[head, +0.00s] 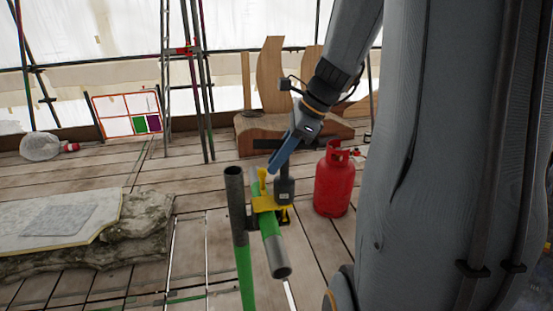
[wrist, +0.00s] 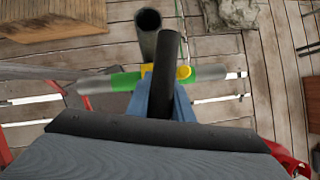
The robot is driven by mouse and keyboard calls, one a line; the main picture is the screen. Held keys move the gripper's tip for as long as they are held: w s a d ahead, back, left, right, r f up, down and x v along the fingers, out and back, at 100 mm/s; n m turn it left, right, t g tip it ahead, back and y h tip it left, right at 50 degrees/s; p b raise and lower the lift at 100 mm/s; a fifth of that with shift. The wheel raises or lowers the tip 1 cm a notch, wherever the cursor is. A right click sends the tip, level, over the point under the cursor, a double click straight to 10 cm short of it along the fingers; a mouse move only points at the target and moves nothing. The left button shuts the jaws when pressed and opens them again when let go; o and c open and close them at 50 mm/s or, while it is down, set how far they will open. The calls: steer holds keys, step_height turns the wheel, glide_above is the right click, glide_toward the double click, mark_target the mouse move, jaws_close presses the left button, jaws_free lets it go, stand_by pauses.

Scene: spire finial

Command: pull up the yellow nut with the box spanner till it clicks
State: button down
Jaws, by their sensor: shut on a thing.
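My gripper (head: 273,168) is shut on the dark box spanner (head: 285,188), above the scaffold joint. In the wrist view, the spanner's black bar (wrist: 168,52) stands between the blue fingers (wrist: 160,98). The spanner's lower end is against or just in front of the yellow coupler (head: 264,204); I cannot tell whether it is seated on a nut. The coupler also shows in the wrist view (wrist: 183,72), partly covered by the bar. It joins an upright grey and green tube (head: 236,200) and a level green tube (head: 272,245). The yellow nut itself cannot be made out.
A red gas bottle (head: 333,185) stands close to the right of the joint. A stone slab (head: 80,222) lies at left. A wooden block (head: 250,132) with upright boards is behind. Scaffold poles and an orange frame (head: 128,113) stand at back left. Bare planks lie between.

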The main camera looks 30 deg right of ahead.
mark_target(278, 147)
steer(key=shift+m+t+p, duration=0.3)
steer(key=shift+m+p, duration=0.3)
steer(key=shift+p, duration=0.1)
steer(key=shift+w+d+m+t+h+p, duration=0.15)
steer(key=shift+m+t+h+p, duration=0.15)
steer(key=shift+m+h+p, duration=0.45)
steer(key=shift+w+d+m+t+h+p, duration=0.1)
steer(key=shift+m+t+p, duration=0.25)
steer(key=shift+m, duration=0.75)
steer(key=shift+w+d+m+t+h+p, duration=0.2)
steer(key=shift+m+h+p, duration=0.35)
steer(key=shift+m, duration=0.4)
step_height(278, 147, up, 3)
steer(key=p, duration=0.3)
steer(key=shift+s, duration=0.1)
steer(key=shift+r+p, duration=0.65)
steer(key=shift+r, duration=1.6)
steer(key=shift+s, duration=0.1)
